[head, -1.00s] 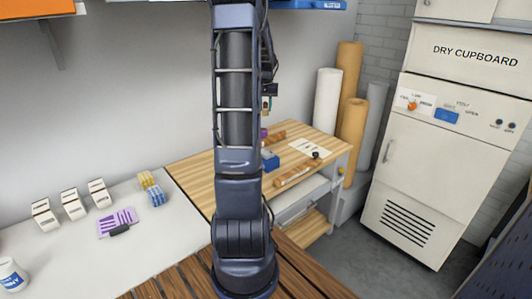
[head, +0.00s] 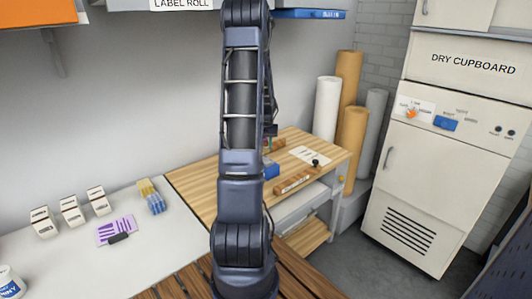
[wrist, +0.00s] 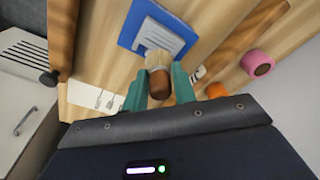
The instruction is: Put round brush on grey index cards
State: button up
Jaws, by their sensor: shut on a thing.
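The round brush (wrist: 159,80), with pale bristles and a brown wooden end, is between the teal fingers of my gripper (wrist: 160,88) in the wrist view. My gripper is shut on it. The grey index cards (wrist: 168,40) lie in a blue holder (wrist: 132,30), just beyond the bristles in that view. Whether the brush touches the cards I cannot tell. In the head view the blue holder (head: 271,171) sits on the wooden table, partly hidden by my arm.
The wooden table (head: 200,180) also bears a long wooden piece (head: 296,180) and a white sheet (head: 305,154) with a black knob-like thing (head: 316,162). A pink roll (wrist: 258,62) and an orange thing (wrist: 216,90) are close to the right finger.

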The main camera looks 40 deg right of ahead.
aim_at(266, 151)
notch_tip(266, 151, down, 4)
jog(key=shift+f, duration=0.1)
dwell(0.4)
jog(key=o, duration=1)
jog(key=shift+f, duration=0.1)
